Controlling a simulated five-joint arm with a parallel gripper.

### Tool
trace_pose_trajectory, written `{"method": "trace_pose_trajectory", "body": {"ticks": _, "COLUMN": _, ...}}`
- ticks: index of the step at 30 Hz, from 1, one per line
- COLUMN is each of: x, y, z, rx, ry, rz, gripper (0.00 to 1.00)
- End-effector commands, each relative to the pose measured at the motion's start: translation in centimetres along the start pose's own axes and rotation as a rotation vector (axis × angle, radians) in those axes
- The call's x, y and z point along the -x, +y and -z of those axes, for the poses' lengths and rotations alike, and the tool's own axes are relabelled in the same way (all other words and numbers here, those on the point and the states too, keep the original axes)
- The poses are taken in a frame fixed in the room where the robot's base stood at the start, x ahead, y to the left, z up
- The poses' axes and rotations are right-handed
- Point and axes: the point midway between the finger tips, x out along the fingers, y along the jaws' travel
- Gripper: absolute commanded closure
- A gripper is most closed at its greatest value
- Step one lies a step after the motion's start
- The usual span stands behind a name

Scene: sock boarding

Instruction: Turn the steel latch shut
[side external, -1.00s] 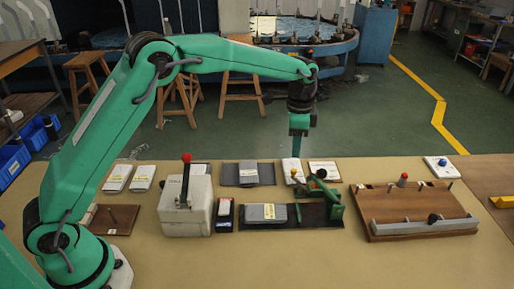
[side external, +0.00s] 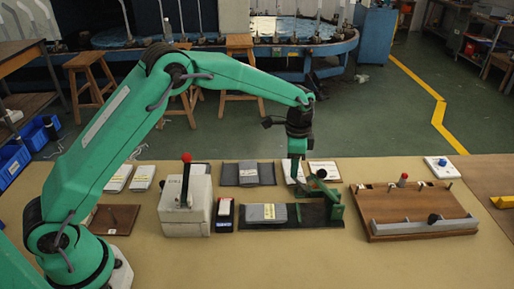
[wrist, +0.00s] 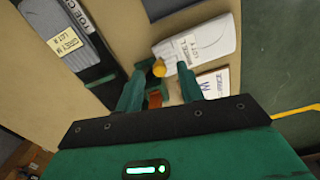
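A green clamp fixture (side external: 334,197) stands at the right end of a dark plate in the side view. My gripper (side external: 294,174) points down at the left part of this fixture. In the wrist view my gripper (wrist: 160,88) has its two green fingers apart, with no object clearly held. I cannot make out which part is the steel latch. The fingers hide part of the fixture in the side view, and contact with the knob cannot be told.
A grey folded sock (side external: 266,212) lies on the dark plate left of the fixture. A white box with a red-knobbed lever (side external: 186,205) stands further left. A wooden board with a grey bar (side external: 425,225) lies right. The front of the table is clear.

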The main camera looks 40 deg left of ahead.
Motion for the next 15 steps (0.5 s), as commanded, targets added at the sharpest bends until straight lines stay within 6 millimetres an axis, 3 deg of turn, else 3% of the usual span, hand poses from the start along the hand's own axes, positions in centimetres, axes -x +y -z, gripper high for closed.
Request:
{"method": "trace_pose_trajectory", "body": {"ticks": 12, "x": -0.77, "y": 0.01, "z": -0.01, "rx": 0.000, "ry": 0.000, "rz": 0.000, "gripper": 0.62}}
{"method": "trace_pose_trajectory", "body": {"ticks": 15, "x": -0.76, "y": 0.01, "z": -0.01, "rx": 0.000, "ry": 0.000, "rz": 0.000, "gripper": 0.80}}
